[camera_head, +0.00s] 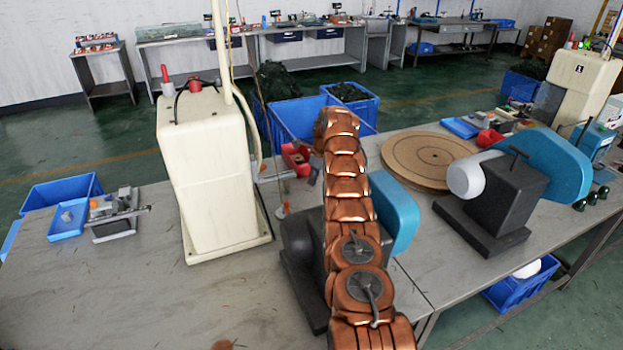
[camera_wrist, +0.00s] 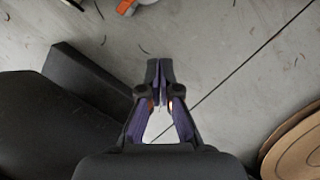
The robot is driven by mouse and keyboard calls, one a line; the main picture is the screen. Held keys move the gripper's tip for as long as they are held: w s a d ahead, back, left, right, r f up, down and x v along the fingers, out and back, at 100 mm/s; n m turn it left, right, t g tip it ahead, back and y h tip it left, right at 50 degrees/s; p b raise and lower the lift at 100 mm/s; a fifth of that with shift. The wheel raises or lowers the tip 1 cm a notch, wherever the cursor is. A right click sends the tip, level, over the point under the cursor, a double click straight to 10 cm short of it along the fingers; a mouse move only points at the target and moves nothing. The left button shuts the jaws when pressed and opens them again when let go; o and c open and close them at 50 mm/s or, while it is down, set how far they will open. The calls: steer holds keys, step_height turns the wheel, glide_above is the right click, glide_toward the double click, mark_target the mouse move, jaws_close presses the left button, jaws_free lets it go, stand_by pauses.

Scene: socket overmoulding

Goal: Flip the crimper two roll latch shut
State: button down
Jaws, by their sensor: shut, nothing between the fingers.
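My gripper (camera_wrist: 159,72) is shut and empty in the wrist view, its dark fingertips together above the grey table. In the head view it is hidden by my copper arm. A dark machine with a blue guard (camera_head: 397,212) stands partly behind my arm; dark machine parts (camera_wrist: 85,80) fill the left of the wrist view. A similar dark machine (camera_head: 497,195) with a blue guard, pale cylinder and top T-handle stands to the right. I cannot tell which machine is crimper two. I cannot make out a roll latch in either view.
A tall cream machine (camera_head: 214,170) stands on the left table; another (camera_head: 582,85) is at the far right. Stacked round brown discs (camera_head: 428,160) lie between the dark machines. An orange and white item (camera_wrist: 130,6) lies at the wrist view's top edge. Bare table surrounds the fingertips.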

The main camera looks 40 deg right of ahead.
steer(key=shift+r, duration=0.3)
stand_by(0.5)
steer(key=w+a+r+n+t+b, duration=0.1)
steer(key=a+r+n, duration=0.3)
steer(key=r, duration=0.5)
steer(key=w+a+r+n+t+b, duration=0.1)
steer(key=a+r+n+b, duration=0.1)
steer(key=a+r, duration=0.5)
steer(key=s+a+r+n, duration=0.5)
steer(key=s+a+r, duration=0.2)
steer(key=a, duration=0.3)
steer(key=s+a+n+g, duration=0.1)
steer(key=s+a+n, duration=0.35)
steer(key=s, duration=0.35)
steer(key=s+a+n+g+p, duration=0.1)
steer(key=s+a+n+g, duration=0.15)
steer(key=s+a, duration=0.4)
steer(key=s+a+n+g, duration=0.1)
steer(key=s+a+n, duration=0.3)
steer(key=s, duration=0.5)
steer(key=s+a+f+n+g, duration=0.1)
steer(key=s+f+n, duration=0.3)
steer(key=s, duration=0.8)
steer(key=s+a+f+n+h, duration=0.1)
steer(key=s+f+n, duration=0.3)
steer(key=s, duration=0.8)
steer(key=shift+s+g+p, duration=0.25)
steer(key=shift+g+p, duration=0.05)
steer(key=shift+g, duration=0.05)
